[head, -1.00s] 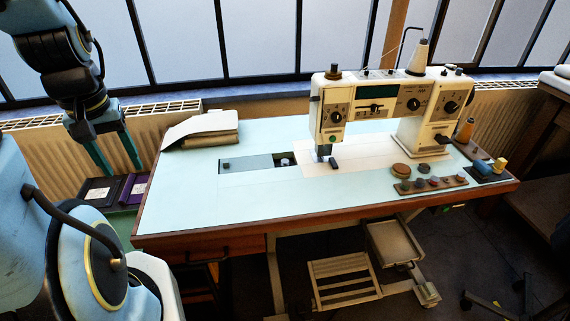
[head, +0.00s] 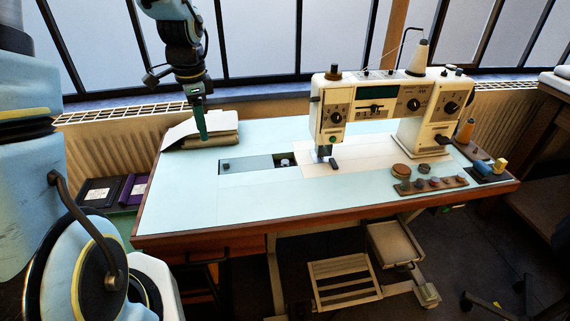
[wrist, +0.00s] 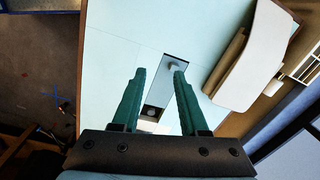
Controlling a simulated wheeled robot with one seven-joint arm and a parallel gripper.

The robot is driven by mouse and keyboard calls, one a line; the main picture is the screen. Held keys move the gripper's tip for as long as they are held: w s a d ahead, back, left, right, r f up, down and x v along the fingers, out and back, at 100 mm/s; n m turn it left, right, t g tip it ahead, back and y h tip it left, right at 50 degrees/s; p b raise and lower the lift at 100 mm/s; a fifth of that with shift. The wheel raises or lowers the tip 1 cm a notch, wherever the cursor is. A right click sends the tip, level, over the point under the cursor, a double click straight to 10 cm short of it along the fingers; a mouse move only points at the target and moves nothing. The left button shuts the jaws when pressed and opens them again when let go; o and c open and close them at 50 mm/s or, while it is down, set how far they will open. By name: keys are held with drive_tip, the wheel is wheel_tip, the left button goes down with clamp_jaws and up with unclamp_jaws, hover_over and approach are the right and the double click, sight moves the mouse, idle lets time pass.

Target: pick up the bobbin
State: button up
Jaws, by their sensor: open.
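A small pale round piece (head: 285,162), which looks like the bobbin, sits in the dark opening of the table's bed, left of the sewing machine's needle. It also shows between the green fingers in the wrist view (wrist: 150,112); its details are too small to tell. My gripper (head: 201,124) hangs above the table's left part, in front of the folded cloth, left of and apart from the opening. In the wrist view its two fingers (wrist: 160,70) are spread, with nothing held between them.
The sewing machine (head: 333,108) stands right of the opening. A grey slide plate (head: 246,163) lies left of it. Folded cloth (head: 190,127) lies at the back left. A wooden strip (head: 457,181) with several small round pieces lies front right. The table's front left is clear.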

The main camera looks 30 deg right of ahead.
drive_tip(key=d+f+m, duration=0.3)
drive_tip(key=d+m, duration=0.5)
drive_tip(key=d, duration=0.3)
drive_tip(key=m, duration=0.9)
hover_over(285, 163)
wheel_tip(285, 163, down, 4)
drive_tip(key=shift+g, duration=0.3)
drive_tip(key=f, duration=0.3)
drive_tip(key=f+p, duration=0.1)
drive_tip(key=f, duration=0.1)
drive_tip(key=shift+w+d+f, duration=0.1)
drive_tip(key=shift+w+d, duration=0.1)
drive_tip(key=shift+d, duration=0.05)
drive_tip(key=shift+w+f+p, duration=0.15)
drive_tip(key=shift+f+p, duration=1.1)
drive_tip(key=shift+f, duration=1.4)
clamp_jaws()
